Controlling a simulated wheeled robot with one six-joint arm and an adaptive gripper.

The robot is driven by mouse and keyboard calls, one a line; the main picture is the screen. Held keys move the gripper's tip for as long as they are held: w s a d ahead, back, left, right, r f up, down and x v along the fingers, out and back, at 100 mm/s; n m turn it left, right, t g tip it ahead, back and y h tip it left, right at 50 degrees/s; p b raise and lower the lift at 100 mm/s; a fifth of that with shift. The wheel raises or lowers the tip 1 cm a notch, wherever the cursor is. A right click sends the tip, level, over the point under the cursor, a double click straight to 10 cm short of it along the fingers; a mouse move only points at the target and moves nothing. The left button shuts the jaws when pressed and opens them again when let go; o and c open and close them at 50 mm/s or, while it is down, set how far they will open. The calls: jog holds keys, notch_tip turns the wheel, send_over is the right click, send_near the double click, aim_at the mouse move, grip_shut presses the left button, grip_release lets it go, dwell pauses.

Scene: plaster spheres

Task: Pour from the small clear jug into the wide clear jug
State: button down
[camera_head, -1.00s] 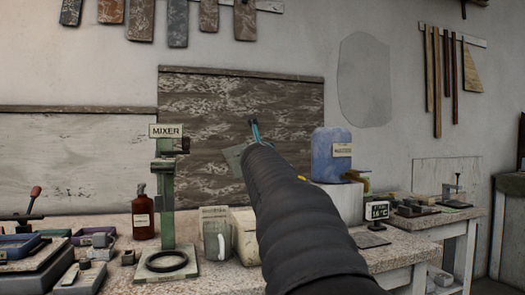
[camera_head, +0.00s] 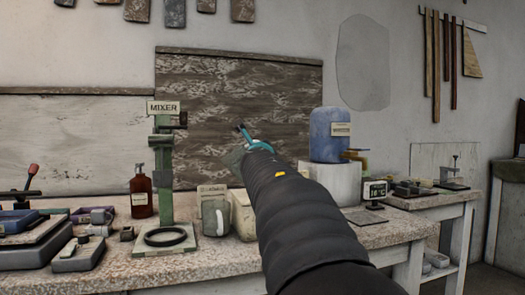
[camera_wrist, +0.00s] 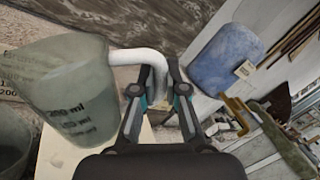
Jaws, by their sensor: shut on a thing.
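My gripper (camera_head: 243,133) is shut on the white handle (camera_wrist: 150,65) of the small clear jug (camera_wrist: 72,85), a greenish see-through vessel with dark ml markings. The jug hangs left of the fingers in the wrist view and looks tilted there. In the head view it shows as a pale patch (camera_head: 234,158) above the bench, partly hidden by my arm. A clear jug with a handle (camera_head: 215,215), likely the wide one, stands on the bench below my gripper. A vessel cut by the lower left edge of the wrist view (camera_wrist: 12,140) is probably that jug.
A green mixer stand (camera_head: 163,185) with a black ring is left of the standing jug. A cream box (camera_head: 243,217) stands close on its right. A blue tank (camera_head: 330,135) sits on a white block to the right. A brown bottle (camera_head: 141,192) stands at left.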

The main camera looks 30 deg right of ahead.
jog(key=shift+r, duration=0.25)
jog(key=shift+s+a+r+n+p, duration=0.1)
jog(key=shift+a+r+n+p, duration=0.2)
jog(key=shift+r+n, duration=0.2)
dwell(0.5)
jog(key=shift+a+r+n+t, duration=0.15)
jog(key=shift+r+n+t, duration=0.2)
jog(key=shift+n, duration=0.25)
jog(key=shift+r, duration=0.15)
jog(key=shift+w+a+r+n+p, duration=0.25)
jog(key=shift+r+n+p, duration=0.2)
jog(key=shift+n, duration=0.15)
dwell(0.5)
jog(key=shift+w+a+r+n+p, duration=0.1)
jog(key=shift+a+r+n+p, duration=0.25)
jog(key=shift+n, duration=0.25)
jog(key=shift+r, duration=0.1)
